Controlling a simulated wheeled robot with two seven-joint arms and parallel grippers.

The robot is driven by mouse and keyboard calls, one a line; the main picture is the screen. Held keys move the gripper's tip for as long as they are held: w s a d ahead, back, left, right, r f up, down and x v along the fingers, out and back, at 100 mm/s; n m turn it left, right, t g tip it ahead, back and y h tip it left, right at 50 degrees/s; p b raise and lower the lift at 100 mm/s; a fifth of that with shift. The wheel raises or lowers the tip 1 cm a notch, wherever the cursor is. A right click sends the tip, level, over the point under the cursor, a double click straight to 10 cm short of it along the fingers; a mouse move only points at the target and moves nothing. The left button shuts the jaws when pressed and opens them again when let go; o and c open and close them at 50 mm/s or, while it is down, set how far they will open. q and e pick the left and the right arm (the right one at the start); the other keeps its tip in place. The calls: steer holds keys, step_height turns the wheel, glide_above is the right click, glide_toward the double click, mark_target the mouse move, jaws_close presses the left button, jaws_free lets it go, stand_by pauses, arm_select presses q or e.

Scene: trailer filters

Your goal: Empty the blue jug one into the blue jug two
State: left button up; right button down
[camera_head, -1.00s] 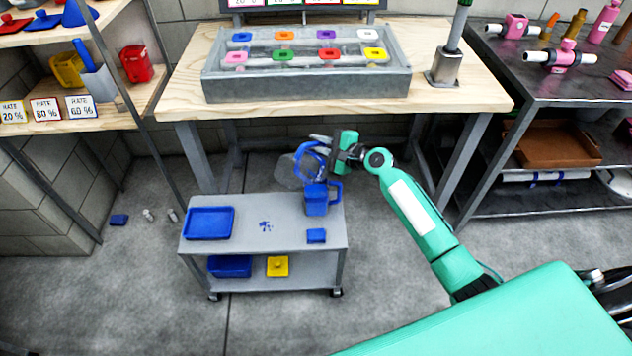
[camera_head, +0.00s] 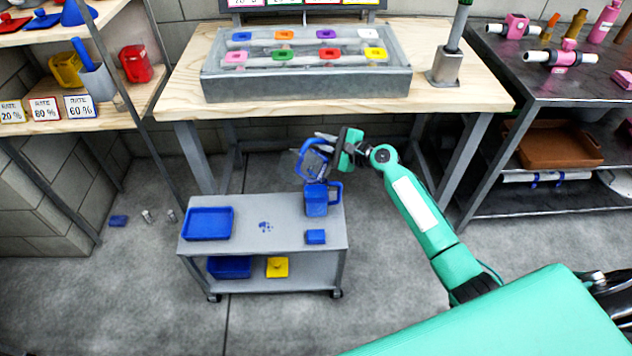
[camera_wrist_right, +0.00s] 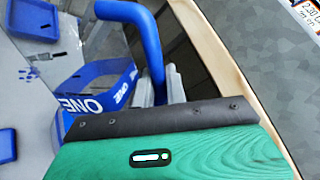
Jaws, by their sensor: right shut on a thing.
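Blue jug one (camera_head: 313,163), a clear jug with blue trim, is tipped in the air over the cart's back right corner. In the right wrist view its blue band (camera_wrist_right: 100,85) reads "ONE" beside its blue handle (camera_wrist_right: 150,50). My right gripper (camera_head: 336,148) is shut on jug one, at its handle side. Blue jug two (camera_head: 316,203) stands upright on the cart top, just below jug one, its handle to the right. I cannot see any liquid stream or the inside of either jug clearly. My left gripper is out of view.
The grey cart (camera_head: 265,247) also carries a blue tray (camera_head: 208,224), a small blue block (camera_head: 316,237) and blue marks. A blue bin (camera_head: 230,267) and a yellow item (camera_head: 278,267) are on its lower shelf. A wooden workbench (camera_head: 180,95) stands behind.

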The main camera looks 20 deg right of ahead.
steer(key=shift+d, duration=0.1)
steer(key=shift+w, duration=0.1)
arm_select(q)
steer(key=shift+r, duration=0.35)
arm_select(e)
steer(key=shift+d+f, duration=0.1)
steer(key=shift+d, duration=0.05)
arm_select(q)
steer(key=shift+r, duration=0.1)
arm_select(e)
steer(key=shift+w+d+m, duration=0.1)
steer(key=shift+d+m, duration=0.05)
steer(key=shift+m, duration=0.15)
arm_select(q)
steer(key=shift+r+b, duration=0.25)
steer(key=shift+b, duration=0.05)
arm_select(e)
steer(key=shift+w+d+f, duration=0.1)
steer(key=shift+d, duration=0.05)
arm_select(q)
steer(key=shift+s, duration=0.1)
